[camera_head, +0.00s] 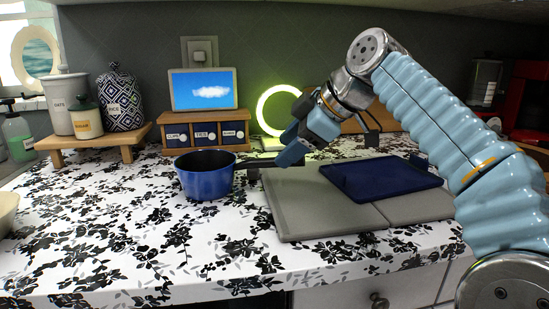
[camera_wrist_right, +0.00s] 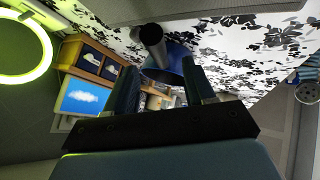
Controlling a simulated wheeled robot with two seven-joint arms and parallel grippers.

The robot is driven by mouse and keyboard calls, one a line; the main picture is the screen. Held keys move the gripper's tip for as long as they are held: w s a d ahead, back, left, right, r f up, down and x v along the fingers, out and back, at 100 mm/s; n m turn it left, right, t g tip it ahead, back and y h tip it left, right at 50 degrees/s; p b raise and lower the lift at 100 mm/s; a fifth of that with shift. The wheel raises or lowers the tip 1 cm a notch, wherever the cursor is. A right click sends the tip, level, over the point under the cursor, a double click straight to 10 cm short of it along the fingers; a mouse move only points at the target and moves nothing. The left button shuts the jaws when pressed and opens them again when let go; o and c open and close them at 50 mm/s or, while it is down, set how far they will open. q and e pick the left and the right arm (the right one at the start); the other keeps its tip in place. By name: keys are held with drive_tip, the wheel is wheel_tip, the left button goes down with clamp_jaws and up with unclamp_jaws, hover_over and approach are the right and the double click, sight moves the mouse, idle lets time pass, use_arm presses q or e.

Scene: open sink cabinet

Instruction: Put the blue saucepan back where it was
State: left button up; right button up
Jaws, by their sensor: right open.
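The blue saucepan (camera_head: 204,182) stands upright on the floral counter, left of the grey boards, with its dark handle (camera_head: 256,169) pointing right. My right gripper (camera_head: 288,146) is open and empty, above and to the right of the saucepan, over the handle side. In the right wrist view the saucepan (camera_wrist_right: 172,58) and its handle (camera_wrist_right: 151,36) appear beyond and between the spread fingers of my right gripper (camera_wrist_right: 158,72). I cannot tell whether a finger touches the handle. My left gripper is out of view.
Grey boards (camera_head: 310,211) carry a dark blue tray (camera_head: 385,179) at right. Behind are a wooden drawer box (camera_head: 204,132), a tablet (camera_head: 203,89) and a glowing ring lamp (camera_head: 264,112). A wooden stand (camera_head: 92,150) with jars is at left. The front-left counter is clear.

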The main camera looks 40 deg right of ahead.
drive_tip(key=v, duration=0.5)
drive_tip(key=shift+s+r, duration=0.15)
